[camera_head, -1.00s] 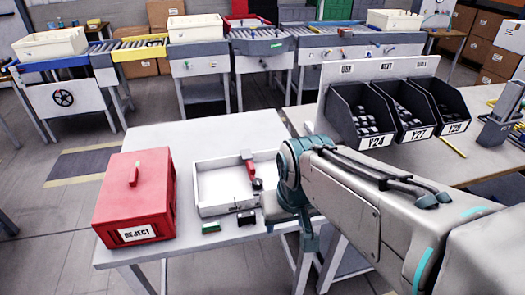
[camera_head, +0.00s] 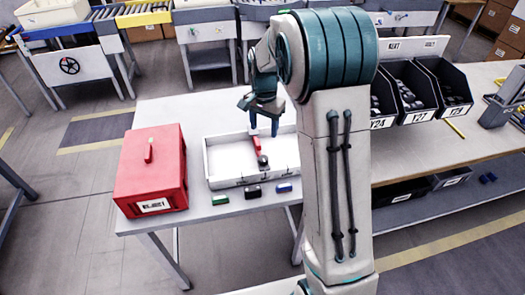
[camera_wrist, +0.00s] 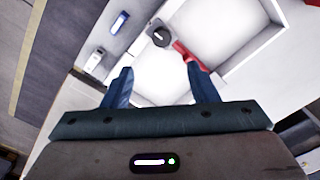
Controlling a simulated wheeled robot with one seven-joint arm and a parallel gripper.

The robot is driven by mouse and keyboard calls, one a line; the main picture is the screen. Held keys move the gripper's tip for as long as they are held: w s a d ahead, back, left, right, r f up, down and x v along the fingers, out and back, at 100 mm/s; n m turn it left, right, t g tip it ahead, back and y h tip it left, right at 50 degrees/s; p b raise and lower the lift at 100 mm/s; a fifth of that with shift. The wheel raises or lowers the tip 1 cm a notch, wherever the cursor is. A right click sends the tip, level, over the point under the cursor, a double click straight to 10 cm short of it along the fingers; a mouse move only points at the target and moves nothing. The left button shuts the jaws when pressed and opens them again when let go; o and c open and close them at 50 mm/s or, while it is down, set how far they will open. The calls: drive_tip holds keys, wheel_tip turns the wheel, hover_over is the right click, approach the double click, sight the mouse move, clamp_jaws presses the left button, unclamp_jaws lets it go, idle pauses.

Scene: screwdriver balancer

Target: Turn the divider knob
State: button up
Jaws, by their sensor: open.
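The divider knob (camera_head: 262,160) is a dark round knob at the front end of the red divider (camera_head: 254,146), inside the white tray (camera_head: 226,183). In the wrist view the knob (camera_wrist: 160,37) shows a white mark on top, and the red divider (camera_wrist: 182,48) runs from it to behind the right finger. My gripper (camera_head: 264,124) is open and empty, pointing down over the tray. In the wrist view the knob lies beyond the gap between the blue fingertips (camera_wrist: 158,72), with nothing between them touching it.
A red reject box (camera_head: 150,175) stands left of the tray. A green block (camera_head: 220,199), a black block (camera_head: 253,192) and a blue block (camera_head: 284,187) sit along the table's front edge. Dark parts bins (camera_head: 405,122) stand on the right bench.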

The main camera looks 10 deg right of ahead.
sight(263, 158)
drive_tip(key=f+p, duration=0.1)
drive_tip(key=f, duration=0.3)
drive_tip(key=f+p, duration=0.1)
drive_tip(key=f, duration=0.9)
drive_tip(key=shift+w+f+p, duration=0.15)
drive_tip(key=shift+w+p, duration=0.15)
drive_tip(key=shift+p, duration=0.1)
drive_tip(key=c, duration=1)
